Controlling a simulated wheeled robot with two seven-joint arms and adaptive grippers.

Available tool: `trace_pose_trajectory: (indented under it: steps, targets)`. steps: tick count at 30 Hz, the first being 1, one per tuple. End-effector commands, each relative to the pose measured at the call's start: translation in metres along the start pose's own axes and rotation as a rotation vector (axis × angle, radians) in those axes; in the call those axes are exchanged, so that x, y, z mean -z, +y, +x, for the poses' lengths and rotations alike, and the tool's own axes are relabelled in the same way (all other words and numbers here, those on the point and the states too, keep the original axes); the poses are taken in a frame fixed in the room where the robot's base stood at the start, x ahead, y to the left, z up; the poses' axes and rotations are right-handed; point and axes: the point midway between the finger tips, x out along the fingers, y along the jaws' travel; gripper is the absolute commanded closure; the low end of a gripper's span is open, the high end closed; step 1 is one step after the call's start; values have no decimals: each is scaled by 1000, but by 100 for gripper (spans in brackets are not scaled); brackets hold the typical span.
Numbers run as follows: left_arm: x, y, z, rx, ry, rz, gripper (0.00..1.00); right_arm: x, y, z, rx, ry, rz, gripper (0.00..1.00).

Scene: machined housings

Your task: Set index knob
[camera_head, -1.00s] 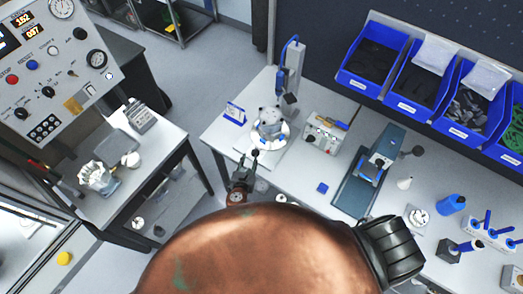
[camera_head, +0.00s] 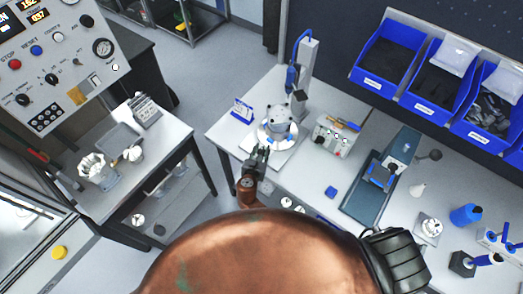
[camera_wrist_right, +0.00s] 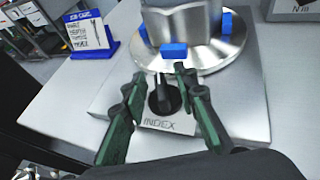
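The index knob (camera_wrist_right: 163,96) is a black knob on a grey base plate marked INDEX (camera_wrist_right: 169,126), in the right wrist view. Above it is a round metal turntable with blue blocks (camera_wrist_right: 205,57), carrying a machined housing (camera_wrist_right: 185,20). My right gripper (camera_wrist_right: 158,75) is open, one dark green finger on each side of the knob in the picture. I cannot tell whether a finger touches it. In the head view, my right gripper (camera_head: 262,152) is at the front edge of the turntable fixture (camera_head: 277,128); the knob is too small to make out there. My left gripper is not in view.
A job card stand (camera_wrist_right: 91,34) is left of the fixture. A grey box with small controls (camera_head: 335,133) and a blue-grey fixture (camera_head: 376,185) are to its right. Blue bins (camera_head: 387,60) line the back. A side table (camera_head: 175,150) with a control panel (camera_head: 60,60) is at left.

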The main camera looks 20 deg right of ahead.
Motion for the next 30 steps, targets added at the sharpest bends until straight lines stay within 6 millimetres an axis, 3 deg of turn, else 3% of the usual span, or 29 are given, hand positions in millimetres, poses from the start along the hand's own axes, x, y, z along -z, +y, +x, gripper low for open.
trace_pose_trajectory:
  steps: [2,14,24,30]
  targets:
    - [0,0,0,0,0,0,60,0,0,0,0,0,0,73]
    - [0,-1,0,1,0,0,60,0,0,0,0,1,0,100]
    - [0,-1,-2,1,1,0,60,0,0,-1,-4,1,-2,100]
    - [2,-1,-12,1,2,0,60,-1,-1,-1,-50,0,-25,100]
